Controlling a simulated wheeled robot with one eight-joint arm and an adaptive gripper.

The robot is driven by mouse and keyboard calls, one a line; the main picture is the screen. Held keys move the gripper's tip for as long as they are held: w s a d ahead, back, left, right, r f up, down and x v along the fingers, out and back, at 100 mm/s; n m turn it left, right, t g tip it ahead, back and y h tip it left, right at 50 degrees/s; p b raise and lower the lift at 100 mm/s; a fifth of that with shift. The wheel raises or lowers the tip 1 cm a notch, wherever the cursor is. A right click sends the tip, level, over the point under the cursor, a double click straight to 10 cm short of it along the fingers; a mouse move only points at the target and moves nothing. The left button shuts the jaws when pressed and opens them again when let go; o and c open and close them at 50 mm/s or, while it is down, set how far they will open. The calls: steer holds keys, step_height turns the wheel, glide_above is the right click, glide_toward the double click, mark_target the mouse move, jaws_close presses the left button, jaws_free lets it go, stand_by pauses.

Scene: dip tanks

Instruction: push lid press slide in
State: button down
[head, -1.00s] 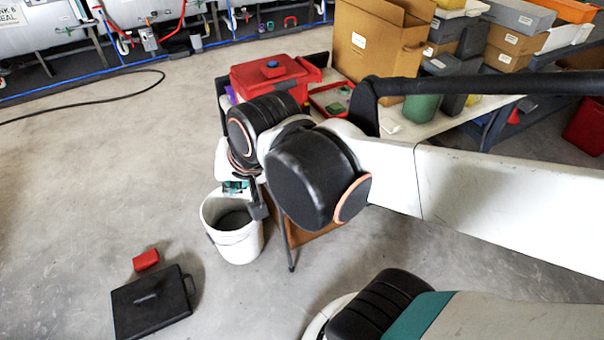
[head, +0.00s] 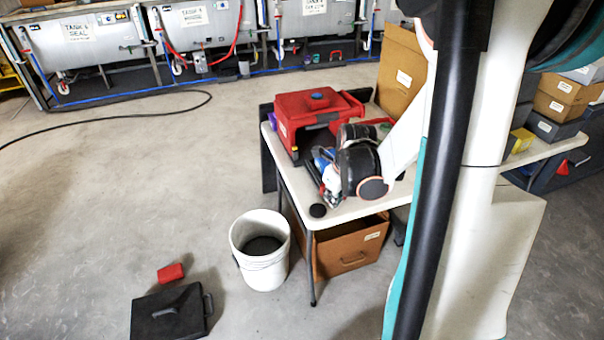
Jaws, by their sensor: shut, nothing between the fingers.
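The red press-like box (head: 312,103) stands on the white table near its far left corner. My gripper (head: 322,178) is over the table, just in front of the box and left of my black wrist. Its fingers look closed and seem to hold nothing. It appears close to the box's front, but I cannot tell whether it touches. The slide cannot be made out clearly; my wrist hides part of the box's front right.
A white bucket (head: 262,262) stands on the floor, left of a brown drawer box (head: 352,255) under the table. A cardboard box (head: 402,75) stands behind.

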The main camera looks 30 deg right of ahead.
steer(key=s+d+f+m, duration=0.1)
steer(key=d+f+m, duration=0.2)
steer(key=d, duration=0.3)
steer(key=w+d+f+b, duration=0.1)
steer(key=w+f+b, duration=0.4)
steer(key=f, duration=0.4)
steer(key=shift+w, duration=0.65)
steer(key=shift+d, duration=0.1)
